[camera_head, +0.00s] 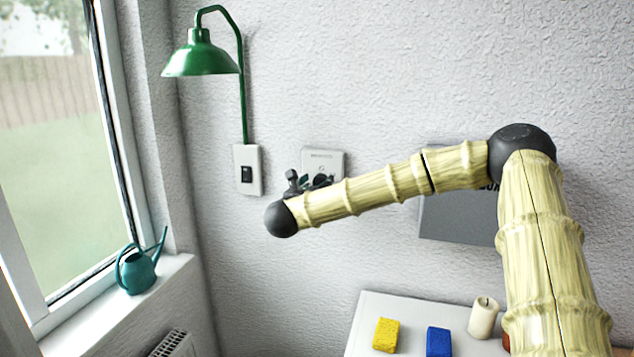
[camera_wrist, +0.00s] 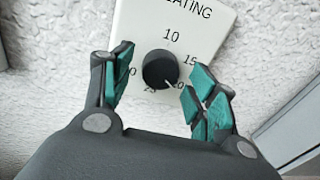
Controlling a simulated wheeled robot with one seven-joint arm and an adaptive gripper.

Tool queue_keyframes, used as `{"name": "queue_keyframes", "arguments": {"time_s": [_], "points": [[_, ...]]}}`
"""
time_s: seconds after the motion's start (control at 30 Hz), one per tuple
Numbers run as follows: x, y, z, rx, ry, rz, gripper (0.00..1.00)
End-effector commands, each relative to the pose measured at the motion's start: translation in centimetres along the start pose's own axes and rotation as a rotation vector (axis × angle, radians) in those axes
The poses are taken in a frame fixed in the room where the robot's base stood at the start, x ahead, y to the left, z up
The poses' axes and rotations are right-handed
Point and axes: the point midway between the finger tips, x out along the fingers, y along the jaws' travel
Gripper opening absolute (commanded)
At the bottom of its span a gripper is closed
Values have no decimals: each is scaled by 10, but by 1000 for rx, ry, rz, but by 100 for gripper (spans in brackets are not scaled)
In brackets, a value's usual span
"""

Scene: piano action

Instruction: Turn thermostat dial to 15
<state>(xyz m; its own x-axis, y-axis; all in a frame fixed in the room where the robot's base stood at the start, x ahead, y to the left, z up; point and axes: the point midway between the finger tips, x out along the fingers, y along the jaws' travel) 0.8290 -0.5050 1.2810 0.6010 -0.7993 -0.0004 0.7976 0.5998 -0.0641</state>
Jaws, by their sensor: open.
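The white thermostat panel (camera_wrist: 200,25) fills the upper middle of the wrist view, with heating lettering cut off at the top. Its black round dial (camera_wrist: 160,70) has a white pointer mark aimed to the lower right, close to the 20. The 10 is above the dial and the 15 to its upper right. My gripper (camera_wrist: 160,80) is open, with one teal-padded finger on each side of the dial; I see no contact. The right finger partly hides the scale near 20. In the head view the panel (camera_head: 324,157) is on the wall, partly hidden by my gripper (camera_head: 312,180).
A switch plate (camera_head: 247,170) with a green lamp (camera_head: 203,55) above it is left of the thermostat. A grey box (camera_head: 455,222) is on the wall behind my arm. A white surface below holds a yellow sponge (camera_head: 386,335), a blue block (camera_head: 438,341) and a candle (camera_head: 483,318).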

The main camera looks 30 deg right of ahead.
Motion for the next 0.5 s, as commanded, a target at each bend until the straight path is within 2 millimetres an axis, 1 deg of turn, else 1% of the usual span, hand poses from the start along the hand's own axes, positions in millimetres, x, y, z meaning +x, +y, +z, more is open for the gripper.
{"name": "queue_keyframes", "arguments": {"time_s": [0.33, 0.47, 0.5], "points": [[3, 0, 0, 0, 0, 0, 58], [3, 0, 0, 0, 0, 0, 35], [3, 0, 0, 0, 0, 0, 28]]}}
